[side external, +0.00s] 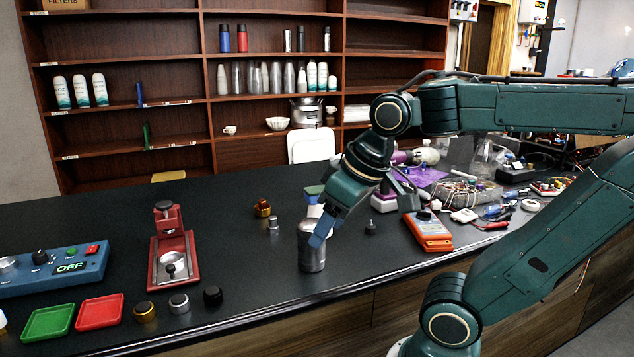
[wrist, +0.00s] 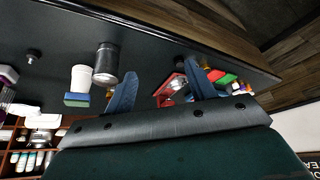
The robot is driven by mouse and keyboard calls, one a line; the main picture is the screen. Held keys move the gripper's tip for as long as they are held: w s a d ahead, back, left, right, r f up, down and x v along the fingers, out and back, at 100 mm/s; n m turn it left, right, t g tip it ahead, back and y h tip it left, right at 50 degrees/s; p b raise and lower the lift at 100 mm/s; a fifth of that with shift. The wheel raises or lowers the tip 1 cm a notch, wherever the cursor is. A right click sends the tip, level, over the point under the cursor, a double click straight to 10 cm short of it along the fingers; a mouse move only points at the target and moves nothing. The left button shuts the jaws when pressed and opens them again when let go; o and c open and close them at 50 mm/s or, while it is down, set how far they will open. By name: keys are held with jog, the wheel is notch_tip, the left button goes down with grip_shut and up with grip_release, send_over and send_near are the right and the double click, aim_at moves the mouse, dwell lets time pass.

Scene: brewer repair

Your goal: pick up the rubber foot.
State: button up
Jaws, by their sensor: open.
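A small black piece with a thin stem on top, which looks like the rubber foot (side external: 371,228), stands on the dark counter right of the metal canister (side external: 312,252). It also shows in the wrist view near the left edge (wrist: 32,56). My gripper (side external: 320,236) is open and empty, with a blue finger overlapping the canister in the side view. In the wrist view, my two fingers (wrist: 160,85) are spread apart, and the black piece is well to their left. The canister (wrist: 106,64) lies between it and the fingers in that view.
A white cup with a blue-green sponge (side external: 314,192) stands behind the canister. An orange meter (side external: 428,230) and cluttered tools lie to the right. A red stand (side external: 172,250), several knobs, green and red trays (side external: 100,311) and a blue control box (side external: 50,270) are left.

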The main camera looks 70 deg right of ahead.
jog(key=w+d+m+g, duration=0.2)
jog(key=w+d+m, duration=0.2)
jog(key=d, duration=0.6)
jog(key=w+d+m+g, duration=0.1)
jog(key=w+d+m, duration=0.3)
jog(key=d, duration=0.5)
jog(key=s+d+f+m+g, duration=0.1)
jog(key=s+d+f+m, duration=0.2)
jog(key=d, duration=0.7)
jog(key=s+d+f+m+g, duration=0.1)
jog(key=s+d+f+m, duration=0.2)
jog(key=d, duration=0.8)
jog(key=shift+s+f+y, duration=0.2)
jog(key=shift+s+y, duration=0.1)
jog(key=shift+s, duration=0.1)
jog(key=shift+f, duration=0.1)
send_over(371, 226)
jog(key=shift+d+f, duration=0.15)
jog(key=shift+f, duration=1.95)
jog(key=shift+d+f, duration=0.15)
jog(key=shift+f, duration=1.95)
